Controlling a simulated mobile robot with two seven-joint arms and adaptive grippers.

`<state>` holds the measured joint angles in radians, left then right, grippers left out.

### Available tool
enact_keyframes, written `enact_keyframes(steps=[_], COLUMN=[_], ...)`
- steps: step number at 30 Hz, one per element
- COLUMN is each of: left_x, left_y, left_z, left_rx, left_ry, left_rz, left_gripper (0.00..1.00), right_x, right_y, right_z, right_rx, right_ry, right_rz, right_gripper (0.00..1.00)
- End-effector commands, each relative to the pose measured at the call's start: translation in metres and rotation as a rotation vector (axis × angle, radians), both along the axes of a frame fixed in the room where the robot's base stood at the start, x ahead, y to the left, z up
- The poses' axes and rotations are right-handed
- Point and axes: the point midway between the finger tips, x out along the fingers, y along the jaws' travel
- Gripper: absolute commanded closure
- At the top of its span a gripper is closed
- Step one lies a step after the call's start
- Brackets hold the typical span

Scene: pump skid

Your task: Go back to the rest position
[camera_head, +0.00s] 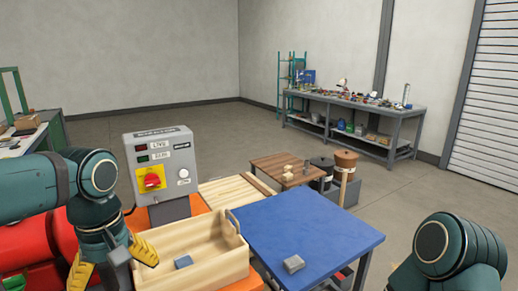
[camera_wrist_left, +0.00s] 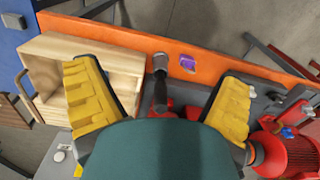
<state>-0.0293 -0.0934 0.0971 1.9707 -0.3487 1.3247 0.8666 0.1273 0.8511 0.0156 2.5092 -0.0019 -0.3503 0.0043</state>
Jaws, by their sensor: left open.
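My left gripper (camera_head: 113,262) is at the lower left of the head view, pointing down with its yellow fingers spread apart. It is just left of the wooden crate (camera_head: 207,277), above the pump skid. In the left wrist view the same gripper (camera_wrist_left: 162,75) is open, with nothing held between its fingers. A dark upright fitting (camera_wrist_left: 160,88) shows below the gap between them. My right arm shows only as a teal joint at the lower right of the head view; its gripper is out of frame.
A grey control box (camera_head: 160,165) with a red switch stands close behind my left gripper. The crate holds a small grey-blue block (camera_head: 183,262). A blue table (camera_head: 300,232) with a grey block (camera_head: 293,264) is to the right. A red motor (camera_wrist_left: 292,155) shows in the wrist view.

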Motion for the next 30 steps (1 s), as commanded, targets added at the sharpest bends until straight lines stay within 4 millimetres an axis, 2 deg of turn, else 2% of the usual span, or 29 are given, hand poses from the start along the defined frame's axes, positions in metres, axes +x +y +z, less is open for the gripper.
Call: enact_keyframes(steps=[1, 8, 14, 18, 21, 25, 30], left_x=[0.008, 0.038, 0.045, 0.031, 0.012, -0.015, -0.041], left_y=[-0.007, -0.043, -0.084, -0.111, -0.126, -0.137, -0.141], left_z=[-0.019, -0.105, -0.207, -0.283, -0.329, -0.374, -0.404], left_rx=[-0.018, -0.126, -0.244, -0.311, -0.337, -0.338, -0.316], left_ry=[0.008, -0.012, -0.049, -0.094, -0.129, -0.169, -0.202], left_rz=[-0.032, -0.185, -0.317, -0.387, -0.422, -0.457, -0.485], left_gripper=[0.06, 0.06, 0.06, 0.06, 0.06, 0.06, 0.06], right_x=[0.000, 0.000, 0.000, 0.000, 0.000, 0.000, 0.000], right_y=[0.000, 0.000, 0.000, 0.000, 0.000, 0.000, 0.000], right_z=[0.000, 0.000, 0.000, 0.000, 0.000, 0.000, 0.000], right_rx=[0.000, 0.000, 0.000, 0.000, 0.000, 0.000, 0.000], right_ry=[0.000, -0.001, 0.000, 0.000, 0.000, 0.000, 0.000], right_rz=[0.000, 0.000, 0.000, 0.000, 0.000, 0.000, 0.000], right_gripper=[0.53, 0.53, 0.53, 0.53, 0.53, 0.53, 0.53])
